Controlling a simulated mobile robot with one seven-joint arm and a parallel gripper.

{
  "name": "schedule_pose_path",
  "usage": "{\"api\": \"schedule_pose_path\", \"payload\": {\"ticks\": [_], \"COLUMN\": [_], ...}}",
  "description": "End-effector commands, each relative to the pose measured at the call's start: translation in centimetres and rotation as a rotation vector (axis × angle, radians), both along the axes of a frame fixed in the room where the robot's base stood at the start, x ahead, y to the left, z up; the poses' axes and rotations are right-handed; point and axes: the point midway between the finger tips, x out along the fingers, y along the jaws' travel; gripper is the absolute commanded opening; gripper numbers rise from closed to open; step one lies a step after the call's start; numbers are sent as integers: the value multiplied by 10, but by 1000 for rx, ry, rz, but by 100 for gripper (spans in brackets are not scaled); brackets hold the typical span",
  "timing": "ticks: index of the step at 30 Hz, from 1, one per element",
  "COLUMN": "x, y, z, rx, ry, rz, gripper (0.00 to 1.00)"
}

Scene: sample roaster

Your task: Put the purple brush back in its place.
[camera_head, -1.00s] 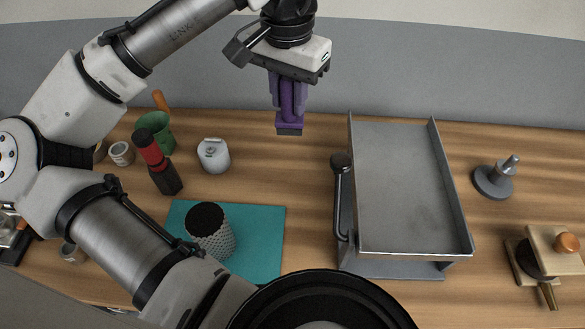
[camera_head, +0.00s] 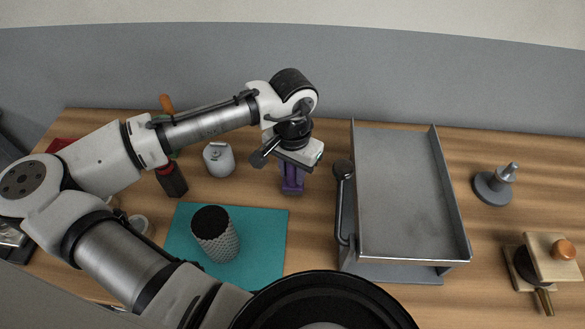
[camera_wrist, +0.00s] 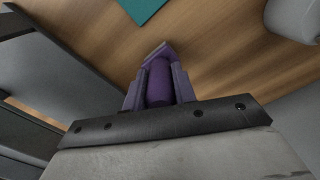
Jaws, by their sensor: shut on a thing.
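The purple brush (camera_head: 291,178) is in my gripper (camera_head: 291,168), seen in the head view between the white canister and the metal tray. In the wrist view the purple brush (camera_wrist: 159,84) sits between the two fingers of my gripper (camera_wrist: 157,88), which is shut on it. The brush points down toward the wooden table. I cannot tell from these views whether its lower end touches the table. The brush's place is not plainly marked in any view.
A metal tray (camera_head: 400,190) with a side lever (camera_head: 341,200) stands to the right. A white canister (camera_head: 218,159) is left of the gripper. A perforated cup (camera_head: 222,247) stands on a teal mat (camera_head: 272,250). A grey tamper-like piece (camera_head: 488,190) is far right.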

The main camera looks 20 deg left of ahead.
Motion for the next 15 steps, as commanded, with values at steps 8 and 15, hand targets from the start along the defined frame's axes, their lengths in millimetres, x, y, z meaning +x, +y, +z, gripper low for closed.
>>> {"api": "schedule_pose_path", "payload": {"ticks": [8, 15], "x": [0, 0], "y": [0, 0], "z": [-3, -6], "rx": [0, -1], "ry": [-1, -1], "rz": [0, 0], "gripper": [0, 40]}}
